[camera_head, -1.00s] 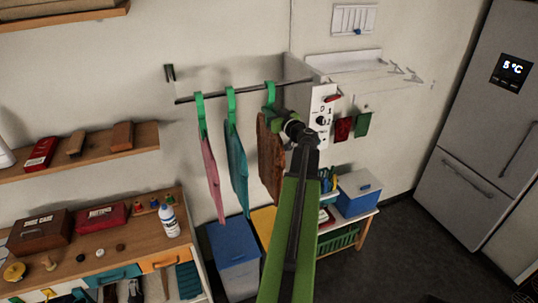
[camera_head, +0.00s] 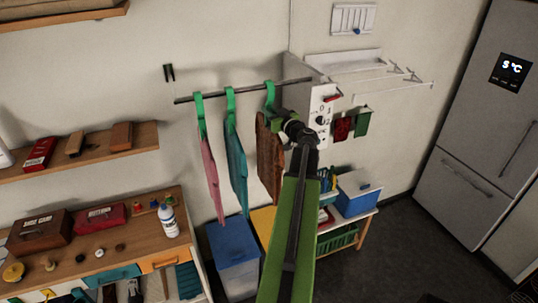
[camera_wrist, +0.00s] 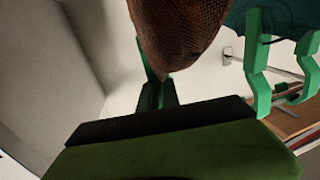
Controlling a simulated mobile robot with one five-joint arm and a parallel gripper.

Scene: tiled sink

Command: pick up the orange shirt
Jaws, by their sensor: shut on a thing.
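The orange shirt (camera_head: 268,160), a brownish-orange cloth, hangs from a green hanger (camera_head: 269,96) at the right part of a dark rod (camera_head: 243,92) in the head view. My gripper (camera_head: 287,121) is at the upper right edge of this shirt, shut on it; the arm hides part of the contact. In the wrist view the shirt (camera_wrist: 178,28) fills the top middle as a textured brown cloth, close to my gripper (camera_wrist: 156,92). The shirt hangs upright, its hanger still at the rod.
A pink cloth (camera_head: 212,172) and a teal cloth (camera_head: 236,160) hang to the left on the same rod. A white control panel (camera_head: 321,112) is close on the right. A blue bin (camera_head: 235,250) and a low shelf with a blue box (camera_head: 358,190) stand below.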

